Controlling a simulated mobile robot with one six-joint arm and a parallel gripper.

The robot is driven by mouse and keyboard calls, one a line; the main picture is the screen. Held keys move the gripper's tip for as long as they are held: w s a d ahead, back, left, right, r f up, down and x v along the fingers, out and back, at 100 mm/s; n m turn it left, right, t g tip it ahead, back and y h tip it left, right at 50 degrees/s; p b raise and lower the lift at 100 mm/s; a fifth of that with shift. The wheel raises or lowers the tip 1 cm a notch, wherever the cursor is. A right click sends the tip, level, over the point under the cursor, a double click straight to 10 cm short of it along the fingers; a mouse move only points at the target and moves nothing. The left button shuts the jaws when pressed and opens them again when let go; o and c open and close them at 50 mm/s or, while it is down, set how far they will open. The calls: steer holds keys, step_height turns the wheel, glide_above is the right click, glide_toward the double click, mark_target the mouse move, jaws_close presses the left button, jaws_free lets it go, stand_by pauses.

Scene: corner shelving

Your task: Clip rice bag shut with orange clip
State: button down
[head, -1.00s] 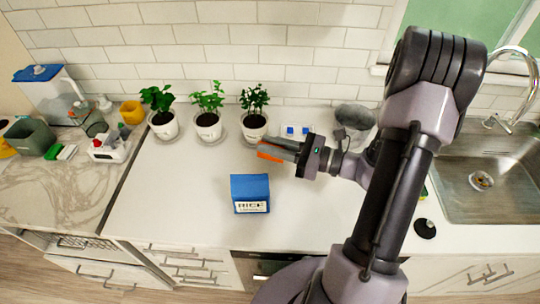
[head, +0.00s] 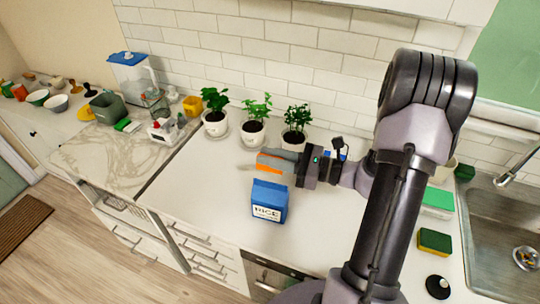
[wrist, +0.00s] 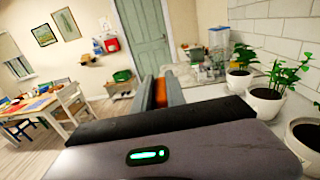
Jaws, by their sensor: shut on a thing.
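The blue rice bag (head: 269,202) stands upright on the white counter, with a white RICE label on its front. My gripper (head: 276,162) is shut on the orange clip (head: 268,168) and holds it just above and behind the bag's top in the head view. The clip is apart from the bag as far as I can tell. The orange clip also shows between the fingers in the wrist view (wrist: 161,93), mostly hidden by my gripper's body. The bag is not visible in the wrist view.
Several potted plants (head: 254,132) stand along the back wall. A green-and-white box (head: 437,202), a sponge (head: 434,242) and the sink (head: 490,245) lie right of my arm. The counter left of the bag (head: 205,190) is clear.

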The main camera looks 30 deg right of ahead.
mark_target(270, 171)
steer(key=shift+f+b, duration=1.55)
steer(key=shift+f, duration=0.7)
steer(key=shift+f, duration=0.15)
steer(key=shift+f+b, duration=0.3)
steer(key=shift+b, duration=0.2)
steer(key=shift+f+b, duration=0.95)
steer(key=shift+f, duration=0.2)
steer(key=c, duration=1.3)
jaws_free()
steer(key=shift+s+d, duration=0.1)
steer(key=p+v, duration=0.2)
steer(key=v, duration=1.5)
steer(key=shift+s+d, duration=0.1)
